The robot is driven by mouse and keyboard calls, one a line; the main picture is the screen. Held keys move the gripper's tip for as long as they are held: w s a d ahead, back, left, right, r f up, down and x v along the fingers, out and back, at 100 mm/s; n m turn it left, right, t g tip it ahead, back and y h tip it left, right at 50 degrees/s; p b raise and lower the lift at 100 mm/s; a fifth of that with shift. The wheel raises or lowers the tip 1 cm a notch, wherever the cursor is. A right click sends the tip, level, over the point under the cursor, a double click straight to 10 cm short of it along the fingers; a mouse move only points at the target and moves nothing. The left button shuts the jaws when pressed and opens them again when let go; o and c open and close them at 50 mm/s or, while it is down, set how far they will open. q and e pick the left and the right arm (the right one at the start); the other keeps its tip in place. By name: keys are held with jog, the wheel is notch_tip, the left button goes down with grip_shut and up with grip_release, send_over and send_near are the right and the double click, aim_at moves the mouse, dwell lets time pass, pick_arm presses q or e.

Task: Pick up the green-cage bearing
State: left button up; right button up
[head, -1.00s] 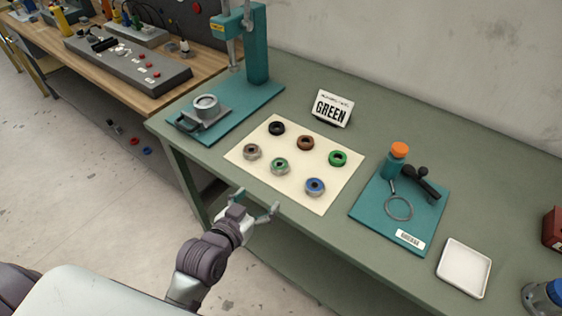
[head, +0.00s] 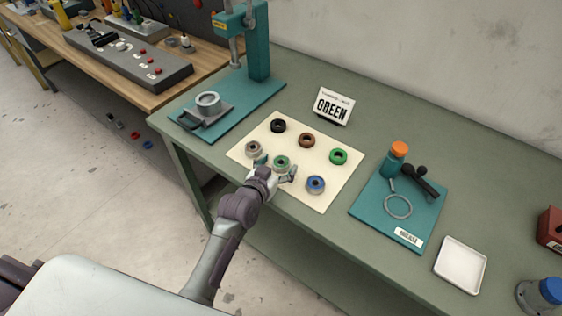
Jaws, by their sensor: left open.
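A metal bearing with a green ring inside (head: 281,162) lies in the front row on the cream mat (head: 318,200), between a metal bearing with a brownish centre (head: 253,149) and a blue one (head: 316,184). A fully green ring (head: 339,156) lies in the back row, beside a brown one (head: 307,140) and a black one (head: 278,126). My left gripper (head: 277,168) is open at the mat's front edge, its fingers on either side of the green-centred bearing in the picture. I cannot tell whether they touch it. My right gripper is out of view.
A sign reading GREEN (head: 334,105) stands behind the mat. A teal press (head: 257,70) with a metal housing (head: 208,104) stands left. A teal mat (head: 402,232) with an orange-capped bottle (head: 396,158) and a white tray (head: 461,264) are right.

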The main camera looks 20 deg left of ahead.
pick_arm(q)
jog(key=shift+w+f, duration=0.2)
jog(key=shift+w, duration=0.2)
jog(key=shift+s+r, duration=0.1)
jog(key=shift+c, duration=0.3)
jog(key=c, duration=1.3)
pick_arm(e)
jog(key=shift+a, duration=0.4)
pick_arm(q)
jog(key=shift+c, duration=0.2)
